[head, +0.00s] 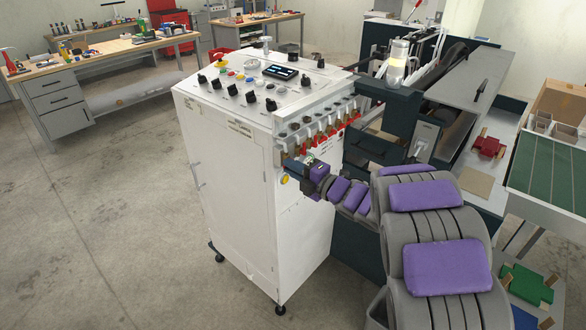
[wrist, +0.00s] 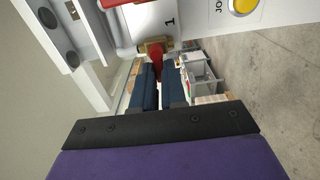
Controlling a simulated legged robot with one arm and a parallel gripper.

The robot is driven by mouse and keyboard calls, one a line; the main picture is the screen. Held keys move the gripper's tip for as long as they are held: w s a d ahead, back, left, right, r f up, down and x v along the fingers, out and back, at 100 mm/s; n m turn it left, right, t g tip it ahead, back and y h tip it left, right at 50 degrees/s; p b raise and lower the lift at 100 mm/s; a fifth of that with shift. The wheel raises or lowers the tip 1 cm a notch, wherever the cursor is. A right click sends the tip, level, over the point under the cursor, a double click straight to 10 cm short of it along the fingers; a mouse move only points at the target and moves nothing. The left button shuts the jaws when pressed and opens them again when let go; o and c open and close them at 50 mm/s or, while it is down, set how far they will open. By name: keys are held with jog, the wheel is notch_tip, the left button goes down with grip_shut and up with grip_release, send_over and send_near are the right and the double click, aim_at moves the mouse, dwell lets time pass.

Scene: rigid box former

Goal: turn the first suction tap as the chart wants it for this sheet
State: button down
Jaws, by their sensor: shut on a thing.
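The white cabinet (head: 240,190) carries a row of brass suction taps with red handles (head: 327,131) along its upper right side. My gripper (head: 290,166) is at the near left end of that row. In the wrist view, the two dark blue fingers of my gripper (wrist: 158,80) are closed around the red handle of the first tap (wrist: 157,56). Its brass body (wrist: 152,46) shows just beyond, beside a label "1" (wrist: 169,22). The fingers hide part of the handle, so its exact setting is hard to tell. No chart is readable in either view.
A yellow button (head: 285,179) is close below my gripper; it also shows in the wrist view (wrist: 243,6). Black knobs and a display (head: 281,72) are on the cabinet top. Dark machine parts (head: 385,110) stand to the right. The floor at left is clear.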

jog(key=shift+f+p, duration=0.1)
jog(key=shift+p, duration=0.35)
jog(key=m+p, duration=0.3)
jog(key=p, duration=0.2)
jog(key=r+m+p, duration=0.1)
jog(key=m+p, duration=0.3)
jog(key=r+m+p, duration=0.1)
jog(key=m+p, duration=0.3)
jog(key=p, duration=0.1)
jog(key=shift+w+d+p, duration=0.3)
jog(key=m+p, duration=0.1)
jog(key=p, duration=0.1)
jog(key=m+p, duration=0.2)
jog(key=shift+w+d+m, duration=0.2)
jog(key=shift+m, duration=0.1)
jog(key=m+p, duration=0.3)
jog(key=shift+w+d, duration=0.15)
jog(key=shift+w, duration=0.1)
jog(key=shift+f+m, duration=0.15)
jog(key=shift+m, duration=0.15)
